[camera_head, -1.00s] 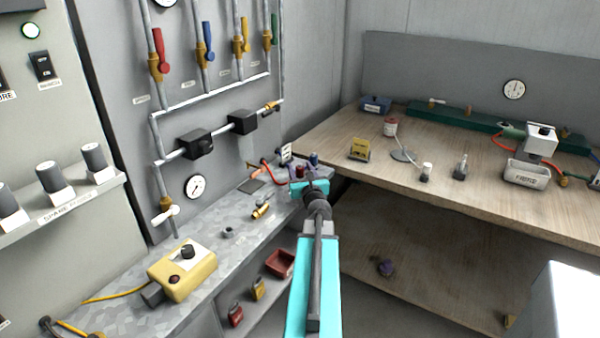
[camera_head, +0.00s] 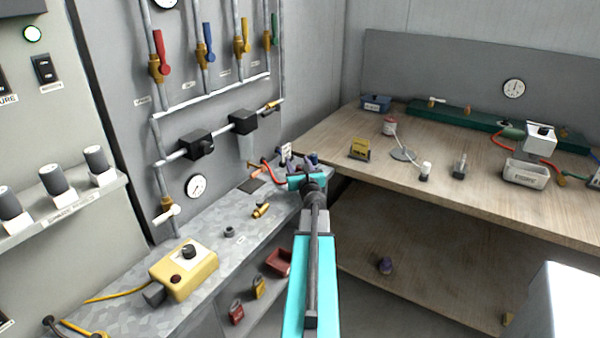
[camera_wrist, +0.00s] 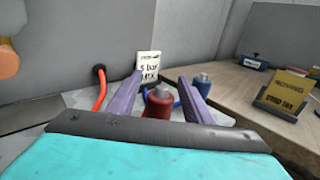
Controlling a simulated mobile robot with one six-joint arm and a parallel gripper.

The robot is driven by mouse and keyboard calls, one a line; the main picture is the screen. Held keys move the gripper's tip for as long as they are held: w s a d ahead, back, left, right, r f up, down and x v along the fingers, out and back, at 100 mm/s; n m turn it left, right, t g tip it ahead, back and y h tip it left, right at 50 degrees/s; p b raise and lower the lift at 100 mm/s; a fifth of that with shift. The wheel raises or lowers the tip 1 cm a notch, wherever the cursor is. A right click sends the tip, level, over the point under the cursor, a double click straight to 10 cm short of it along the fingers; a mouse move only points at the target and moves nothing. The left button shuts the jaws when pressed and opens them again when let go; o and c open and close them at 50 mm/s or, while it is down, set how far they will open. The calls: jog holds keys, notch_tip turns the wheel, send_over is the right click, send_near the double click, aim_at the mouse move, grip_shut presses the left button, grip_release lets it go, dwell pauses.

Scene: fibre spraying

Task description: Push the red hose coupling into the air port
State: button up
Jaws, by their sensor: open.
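In the wrist view, my gripper (camera_wrist: 160,78) is open, with its two purple fingers pointing forward. The red coupling (camera_wrist: 157,105), with a grey top, stands upright between and beyond the fingers; I see no clear contact. Its lower part is hidden by my gripper body. A blue coupling (camera_wrist: 203,83) stands just right of the right finger. In the head view, my gripper (camera_head: 304,165) is at the far end of the metal bench and covers the red coupling. I cannot tell which fitting is the air port.
A red hose (camera_wrist: 101,90) leaves a dark wall fitting left of the fingers. A "5 bar MAX" sign (camera_wrist: 148,65) stands behind. A yellow stand (camera_wrist: 285,92) is on the wooden table to the right. A yellow control box (camera_head: 184,271) and brass fitting (camera_head: 261,210) lie on the bench.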

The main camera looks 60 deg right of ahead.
jog(key=shift+c, duration=0.4)
jog(key=c, duration=1.1)
jog(key=shift+r, duration=0.1)
